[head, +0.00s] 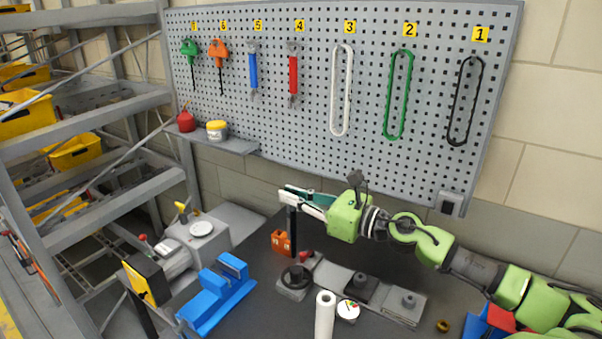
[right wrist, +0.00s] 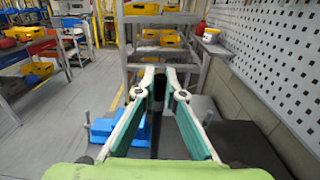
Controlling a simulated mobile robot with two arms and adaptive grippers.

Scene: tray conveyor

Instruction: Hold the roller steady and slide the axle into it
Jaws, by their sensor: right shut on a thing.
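My right gripper (head: 289,194) reaches left from the right arm, with its fingers closed around the top of a dark upright rod (head: 292,230), which looks like the axle. The rod also hangs below the fingers in the right wrist view (right wrist: 156,130). Its lower end is beside an orange block (head: 279,243); I cannot tell whether they touch. A white cylinder (head: 325,318), which looks like the roller, stands upright at the front of the bench, cut by the bottom edge. No gripper is at it. My left gripper is out of view.
A blue cradle (head: 215,298) sits left on the dark bench, before a grey machine (head: 198,240). A pegboard (head: 320,90) stands behind.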

